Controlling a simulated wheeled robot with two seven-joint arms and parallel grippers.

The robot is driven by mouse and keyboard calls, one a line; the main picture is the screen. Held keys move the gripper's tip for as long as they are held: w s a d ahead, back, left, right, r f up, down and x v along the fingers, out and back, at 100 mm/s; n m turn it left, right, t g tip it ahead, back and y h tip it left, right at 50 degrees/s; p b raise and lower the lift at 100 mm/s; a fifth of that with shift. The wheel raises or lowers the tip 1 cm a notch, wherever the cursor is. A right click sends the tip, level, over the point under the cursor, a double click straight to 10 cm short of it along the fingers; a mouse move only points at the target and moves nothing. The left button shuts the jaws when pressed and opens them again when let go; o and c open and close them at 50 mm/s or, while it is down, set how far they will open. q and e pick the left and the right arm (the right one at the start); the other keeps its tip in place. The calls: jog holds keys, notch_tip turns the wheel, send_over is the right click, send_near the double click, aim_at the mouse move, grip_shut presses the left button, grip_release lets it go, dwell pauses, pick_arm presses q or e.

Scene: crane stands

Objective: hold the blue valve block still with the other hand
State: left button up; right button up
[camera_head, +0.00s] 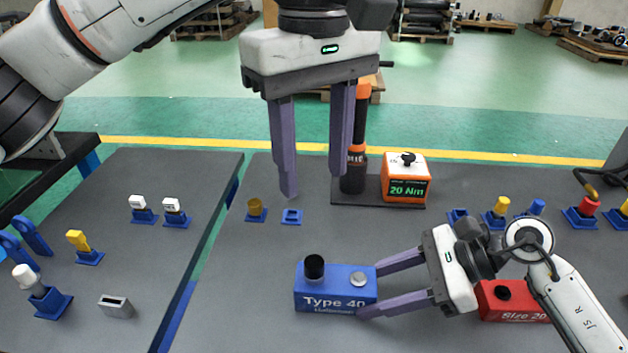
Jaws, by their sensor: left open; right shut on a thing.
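The blue valve block (335,290), marked "Type 40", sits on the grey table in the camera_head view. It has a black knob (314,266) on its top left and a silver button (358,279) on its top right. My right gripper (368,290) reaches it from the right and is shut on it, with its purple fingers at the block's right end. My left gripper (312,185) hangs above the table behind the block, pointing down. It is open and empty, its fingers apart.
A torque tester (405,180) reading 20 Nm stands behind, with an orange and black tool (357,150) upright beside it. A red block (512,302) lies right of my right gripper. Small blue holders line the back. A gap separates the left table (150,260).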

jog(key=o, duration=1.4)
jog(key=shift+c, duration=0.2)
